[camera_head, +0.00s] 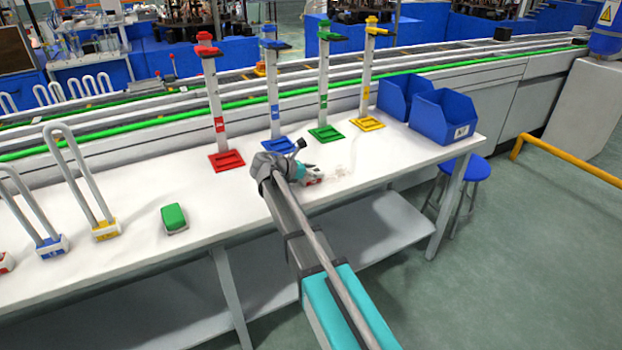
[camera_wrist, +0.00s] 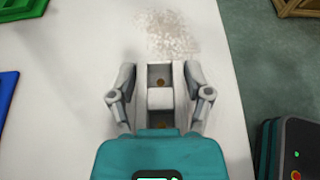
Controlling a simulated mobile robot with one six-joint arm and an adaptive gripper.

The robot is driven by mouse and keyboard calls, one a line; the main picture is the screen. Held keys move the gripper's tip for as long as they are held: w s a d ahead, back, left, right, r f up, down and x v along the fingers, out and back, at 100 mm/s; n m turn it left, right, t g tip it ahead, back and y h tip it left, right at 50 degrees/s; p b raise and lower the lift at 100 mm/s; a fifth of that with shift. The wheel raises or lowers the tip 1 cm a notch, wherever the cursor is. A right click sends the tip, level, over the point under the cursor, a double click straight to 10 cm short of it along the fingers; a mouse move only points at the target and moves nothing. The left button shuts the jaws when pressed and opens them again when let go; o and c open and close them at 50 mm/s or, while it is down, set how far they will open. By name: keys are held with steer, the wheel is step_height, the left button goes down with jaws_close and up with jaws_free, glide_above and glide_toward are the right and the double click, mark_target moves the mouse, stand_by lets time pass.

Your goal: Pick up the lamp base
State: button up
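The lamp base appears to be the small white block with a reddish part (camera_head: 314,180) on the white table, right at my gripper in the head view. In the head view my gripper (camera_head: 303,172) is low over the table and partly hides the base.
Pale fragments (camera_wrist: 170,35) lie just beyond the fingers. Red (camera_head: 227,161), blue (camera_head: 277,145), green (camera_head: 326,133) and yellow (camera_head: 368,123) stands line the back. Blue bins (camera_head: 440,115) are at right. A green block (camera_head: 174,217) and U-shaped lamps (camera_head: 84,175) are at left.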

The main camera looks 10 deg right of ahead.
jaws_close()
steer(key=shift+r, duration=0.2)
step_height(320, 180, up, 2)
steer(key=p, duration=0.2)
steer(key=shift+r+p, duration=0.15)
steer(key=shift+p, duration=0.15)
steer(key=s+r+p, duration=1)
steer(key=s, duration=0.4)
steer(key=shift+r, duration=0.2)
steer(key=shift+s, duration=0.1)
